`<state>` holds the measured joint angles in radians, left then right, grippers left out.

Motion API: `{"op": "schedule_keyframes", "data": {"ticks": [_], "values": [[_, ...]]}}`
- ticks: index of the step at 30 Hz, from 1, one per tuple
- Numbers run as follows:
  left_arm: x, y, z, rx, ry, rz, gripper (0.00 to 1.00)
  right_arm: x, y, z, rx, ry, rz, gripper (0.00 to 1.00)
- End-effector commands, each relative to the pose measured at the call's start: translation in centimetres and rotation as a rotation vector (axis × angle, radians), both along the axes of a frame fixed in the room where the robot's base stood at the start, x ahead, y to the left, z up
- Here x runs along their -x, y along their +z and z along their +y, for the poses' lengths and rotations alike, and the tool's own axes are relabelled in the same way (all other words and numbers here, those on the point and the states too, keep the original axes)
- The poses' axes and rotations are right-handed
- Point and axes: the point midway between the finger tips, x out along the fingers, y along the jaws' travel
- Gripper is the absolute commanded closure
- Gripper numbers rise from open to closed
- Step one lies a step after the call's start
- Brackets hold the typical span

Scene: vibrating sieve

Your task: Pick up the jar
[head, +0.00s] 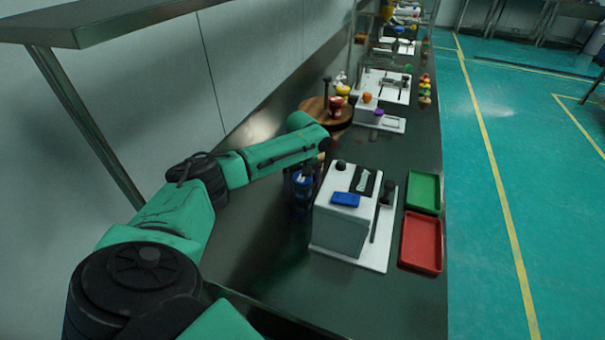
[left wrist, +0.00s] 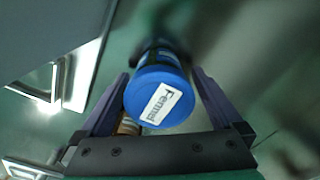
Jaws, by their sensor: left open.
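The jar (left wrist: 162,90) has a blue lid with a white label reading "Fennel" and shows in the middle of the left wrist view. In the head view the jar (head: 301,180) is a small blue shape on the dark counter, left of the white machine, partly hidden by my arm and gripper. My left gripper (left wrist: 161,78) is open, with one finger on each side of the jar. I cannot tell whether either finger touches it. In the head view the left gripper (head: 296,184) is dark and points down at the jar. My right gripper is not in view.
A white box-shaped machine (head: 338,232) stands close to the right of the jar on a white base. A round wooden board (head: 314,108) is farther back. The front-left counter is clear.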

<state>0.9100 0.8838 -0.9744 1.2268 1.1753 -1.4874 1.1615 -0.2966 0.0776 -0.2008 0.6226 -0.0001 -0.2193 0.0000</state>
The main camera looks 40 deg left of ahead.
Motion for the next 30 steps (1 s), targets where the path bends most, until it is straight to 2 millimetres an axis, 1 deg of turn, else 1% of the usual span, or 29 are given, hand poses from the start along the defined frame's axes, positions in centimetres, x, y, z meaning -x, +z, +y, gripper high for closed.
{"op": "schedule_keyframes", "data": {"ticks": [1, 2, 3, 5, 6, 8, 16, 20, 23, 25, 29, 30], "values": [[0.0, 0.0, 0.0, 0.0, 0.0, 0.0, 0.0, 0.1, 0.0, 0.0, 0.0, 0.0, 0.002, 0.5], [0.0, 0.0, 0.0, 0.0, 0.0, 0.0, 0.11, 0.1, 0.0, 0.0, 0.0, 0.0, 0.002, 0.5], [0.0, 0.0, 0.0, 0.0, 0.0, 0.0, 0.27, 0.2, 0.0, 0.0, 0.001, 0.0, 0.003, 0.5], [0.0, 0.0, 0.0, 0.0, 0.0, 0.0, 0.5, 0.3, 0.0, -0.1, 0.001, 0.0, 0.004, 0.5], [0.0, 0.0, 0.0, 0.0, 0.0, 0.0, 0.65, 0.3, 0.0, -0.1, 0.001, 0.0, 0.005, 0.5], [0.0, 0.1, 0.0, 0.0, 0.0, 0.0, 0.87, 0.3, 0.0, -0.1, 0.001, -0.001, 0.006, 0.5], [-0.1, 0.3, 0.0, 0.0, 0.0, -0.001, 0.87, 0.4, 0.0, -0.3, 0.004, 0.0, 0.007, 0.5], [-0.1, 1.5, 0.0, 0.001, 0.0, -0.003, 0.87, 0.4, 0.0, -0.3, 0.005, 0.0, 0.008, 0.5], [-0.1, 3.5, 0.0, -0.001, 0.0, -0.004, 0.87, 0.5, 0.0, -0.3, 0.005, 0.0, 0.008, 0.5], [-0.2, 5.6, 0.0, 0.001, -0.001, -0.007, 0.87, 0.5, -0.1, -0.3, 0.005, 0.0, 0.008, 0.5], [-0.2, 10.6, -0.1, 0.001, 0.0, -0.008, 0.87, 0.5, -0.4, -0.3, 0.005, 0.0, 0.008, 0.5], [-0.2, 12.1, -0.1, 0.002, -0.001, -0.009, 0.87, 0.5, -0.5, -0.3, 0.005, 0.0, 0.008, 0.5]]}}
